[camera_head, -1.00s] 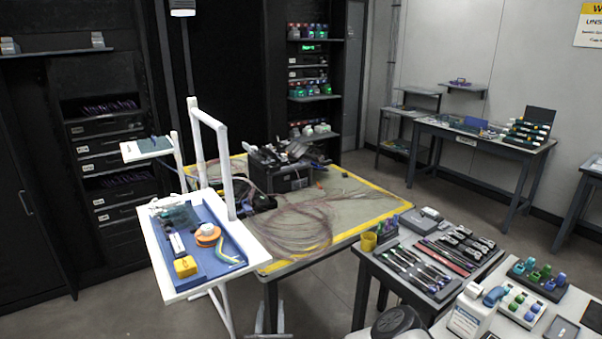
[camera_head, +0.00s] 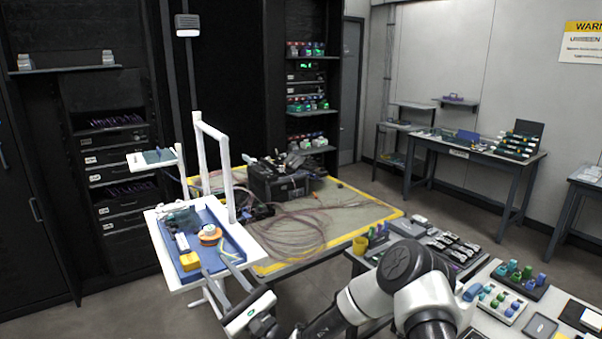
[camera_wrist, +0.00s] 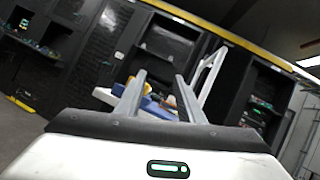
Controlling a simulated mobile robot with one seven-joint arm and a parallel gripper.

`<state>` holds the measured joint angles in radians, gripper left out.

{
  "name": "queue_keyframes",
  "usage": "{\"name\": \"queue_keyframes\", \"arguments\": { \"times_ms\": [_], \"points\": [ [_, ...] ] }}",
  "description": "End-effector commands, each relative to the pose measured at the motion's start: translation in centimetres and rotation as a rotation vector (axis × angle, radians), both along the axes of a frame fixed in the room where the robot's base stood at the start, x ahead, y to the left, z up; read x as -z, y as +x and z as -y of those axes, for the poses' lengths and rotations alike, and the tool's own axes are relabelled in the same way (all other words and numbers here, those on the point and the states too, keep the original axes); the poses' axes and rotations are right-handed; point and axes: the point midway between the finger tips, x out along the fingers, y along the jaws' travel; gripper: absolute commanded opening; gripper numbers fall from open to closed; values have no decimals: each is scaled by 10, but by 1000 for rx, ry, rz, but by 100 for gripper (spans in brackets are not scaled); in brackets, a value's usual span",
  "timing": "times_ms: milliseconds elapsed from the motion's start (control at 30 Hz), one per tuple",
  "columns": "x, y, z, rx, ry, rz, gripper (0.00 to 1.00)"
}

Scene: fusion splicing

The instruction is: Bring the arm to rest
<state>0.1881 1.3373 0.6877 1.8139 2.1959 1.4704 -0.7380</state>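My arm (camera_head: 398,282) shows in the head view, folded in the lower middle in front of the tables. My gripper (camera_head: 217,273) points left, by the front edge of the white stand with the blue tray (camera_head: 233,246). Its fingers are apart with nothing between them. In the wrist view my gripper (camera_wrist: 160,75) also shows two separated fingers, with the tray, a yellow piece and the white frame beyond. Whether the fingers touch the stand cannot be told.
A yellow-edged table (camera_head: 375,215) holds a black splicing device (camera_head: 278,182) and loose fibres. A tool table with a yellow cup (camera_head: 360,245) and coloured pieces is at right. Dark racks (camera_head: 110,150) stand behind; floor shows at the lower left.

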Motion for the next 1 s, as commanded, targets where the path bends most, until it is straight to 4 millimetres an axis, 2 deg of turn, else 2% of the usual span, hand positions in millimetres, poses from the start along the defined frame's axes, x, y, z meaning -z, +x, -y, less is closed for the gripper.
{"name": "queue_keyframes", "arguments": {
  "times_ms": [33,100,200,333,467,567,700,867,1000],
  "points": [
    [-33,-20,-12,-102,-55,86,35],
    [-61,-54,-26,-246,-142,187,35],
    [-87,-104,-34,-434,-293,315,35],
    [-101,-165,-26,-642,-525,457,35],
    [-102,-214,2,-803,-793,569,35],
    [-99,-241,35,-887,-1015,637,35],
    [-99,-265,94,-947,-1342,706,35],
    [-110,-281,171,-929,-1722,750,35],
    [-131,-291,240,-841,-2035,763,35]
  ]
}}
